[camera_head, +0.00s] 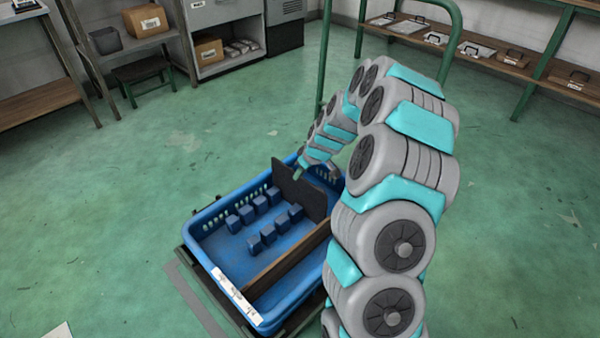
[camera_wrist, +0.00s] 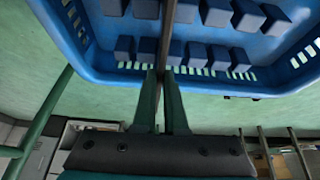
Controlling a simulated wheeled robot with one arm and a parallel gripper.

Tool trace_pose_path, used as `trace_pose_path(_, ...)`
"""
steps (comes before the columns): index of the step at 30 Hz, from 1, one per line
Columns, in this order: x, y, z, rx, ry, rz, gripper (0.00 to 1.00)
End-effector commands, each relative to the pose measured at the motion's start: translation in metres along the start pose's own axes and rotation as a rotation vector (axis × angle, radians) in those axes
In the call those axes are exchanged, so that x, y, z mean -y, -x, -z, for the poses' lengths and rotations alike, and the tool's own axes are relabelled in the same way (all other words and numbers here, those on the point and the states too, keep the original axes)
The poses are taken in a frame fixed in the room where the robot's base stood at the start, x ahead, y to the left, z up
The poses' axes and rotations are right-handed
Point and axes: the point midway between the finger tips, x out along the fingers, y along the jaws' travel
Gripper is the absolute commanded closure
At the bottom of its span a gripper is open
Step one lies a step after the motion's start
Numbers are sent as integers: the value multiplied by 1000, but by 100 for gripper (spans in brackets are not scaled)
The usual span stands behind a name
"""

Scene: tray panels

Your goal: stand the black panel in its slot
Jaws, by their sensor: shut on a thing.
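The black panel (camera_head: 305,195) is upright at the far end of the blue tray (camera_head: 210,270), beyond the two rows of blue blocks (camera_head: 254,203). My gripper (camera_head: 297,174) is at the panel's top edge, shut on it. In the wrist view the two fingers (camera_wrist: 160,80) pinch the panel (camera_wrist: 166,35), which shows edge-on as a thin dark strip. Blue blocks (camera_wrist: 197,54) show on both sides of the strip. The panel's lower edge is hidden, so I cannot tell whether it sits in a slot or hangs above it.
A brown divider (camera_head: 285,266) runs lengthwise in the tray, right of the blocks. The tray has raised slotted walls and a white label (camera_head: 237,296) at its near end. Shelves (camera_head: 480,50) stand far back; the green floor around is mostly open.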

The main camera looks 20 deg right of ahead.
Motion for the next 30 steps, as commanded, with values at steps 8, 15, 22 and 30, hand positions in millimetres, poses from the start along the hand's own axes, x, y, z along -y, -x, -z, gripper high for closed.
trace_pose_path(8, 0, -10, -5, 0, 0, 0, 100)
trace_pose_path(15, 0, -10, -5, 0, 0, 0, 100)
trace_pose_path(22, 0, -10, -5, 0, 0, 0, 72)
trace_pose_path(30, 0, -10, -5, 0, 0, 0, 55)
